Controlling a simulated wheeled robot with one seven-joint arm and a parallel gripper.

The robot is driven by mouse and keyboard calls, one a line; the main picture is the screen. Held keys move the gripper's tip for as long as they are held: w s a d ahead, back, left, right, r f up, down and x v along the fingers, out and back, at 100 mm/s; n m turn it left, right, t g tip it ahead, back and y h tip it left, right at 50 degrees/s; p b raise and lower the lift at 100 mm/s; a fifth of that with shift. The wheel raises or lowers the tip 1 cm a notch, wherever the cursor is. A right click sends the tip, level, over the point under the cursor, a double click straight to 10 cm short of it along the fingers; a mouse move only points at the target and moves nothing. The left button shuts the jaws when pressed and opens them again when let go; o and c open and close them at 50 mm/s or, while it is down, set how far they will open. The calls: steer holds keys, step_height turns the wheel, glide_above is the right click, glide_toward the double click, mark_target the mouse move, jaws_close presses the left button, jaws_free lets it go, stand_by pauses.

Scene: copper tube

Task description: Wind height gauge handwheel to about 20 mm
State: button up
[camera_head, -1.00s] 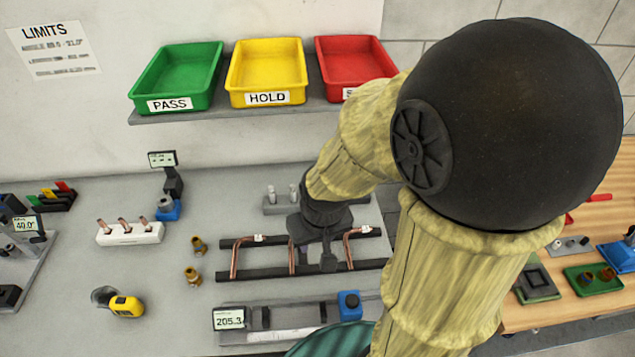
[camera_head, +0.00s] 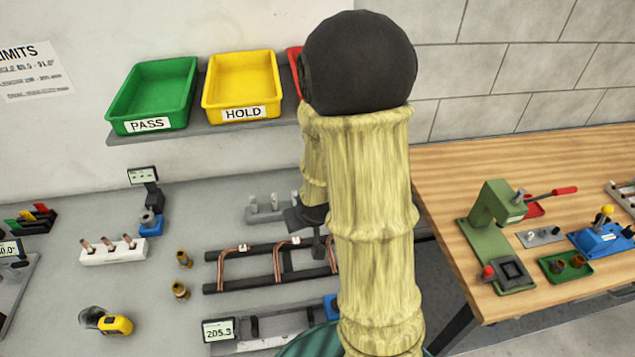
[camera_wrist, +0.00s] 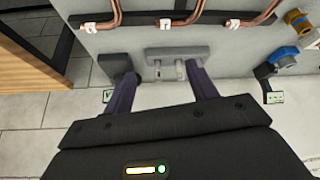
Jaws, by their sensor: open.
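What looks like the height gauge (camera_head: 152,200) stands at the back of the grey bench, left of centre. It has a dark column, a small display (camera_head: 143,175) on top, too small to read, and a blue part low down. Its handwheel cannot be made out clearly. It also shows at the right in the wrist view (camera_wrist: 265,76), with its display and blue part. My gripper (camera_wrist: 163,88) is open and empty, its two purple fingers apart. It is to the right of the gauge in the head view, where my arm mostly hides it.
A grey block with pins (camera_head: 272,209) shows between the fingers in the wrist view. Copper tubes lie on a black rack (camera_head: 265,283). A white block with copper pieces (camera_head: 115,248) stands left of the gauge. The HOLD tray (camera_head: 241,83) is on a shelf above.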

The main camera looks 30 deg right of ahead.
steer(key=w+d+f+m+t+p, duration=0.1)
steer(key=d+f+t+p, duration=0.1)
steer(key=d+t, duration=0.1)
steer(key=w+d+f+m+t+h+p, duration=0.1)
steer(key=d+f+t+p, duration=0.1)
steer(key=d, duration=0.4)
steer(key=shift+w+d+f+t+p, duration=0.15)
steer(key=shift+d+f+t+p, duration=0.15)
steer(key=shift+t+p, duration=0.75)
steer(key=shift+w+f+b, duration=0.15)
steer(key=shift+f+b, duration=0.05)
steer(key=shift+b, duration=0.45)
steer(key=b+x, duration=0.2)
steer(key=b, duration=0.4)
steer(key=b, duration=0.3)
steer(key=shift+w+f, duration=0.2)
steer(key=shift+w, duration=0.15)
steer(key=p+x, duration=0.1)
steer(key=x, duration=0.3)
steer(key=p+x, duration=0.1)
steer(key=x, duration=0.4)
steer(key=p+x, duration=0.2)
steer(key=x, duration=0.3)
steer(key=shift+w+r, duration=0.3)
steer(key=shift+c, duration=0.2)
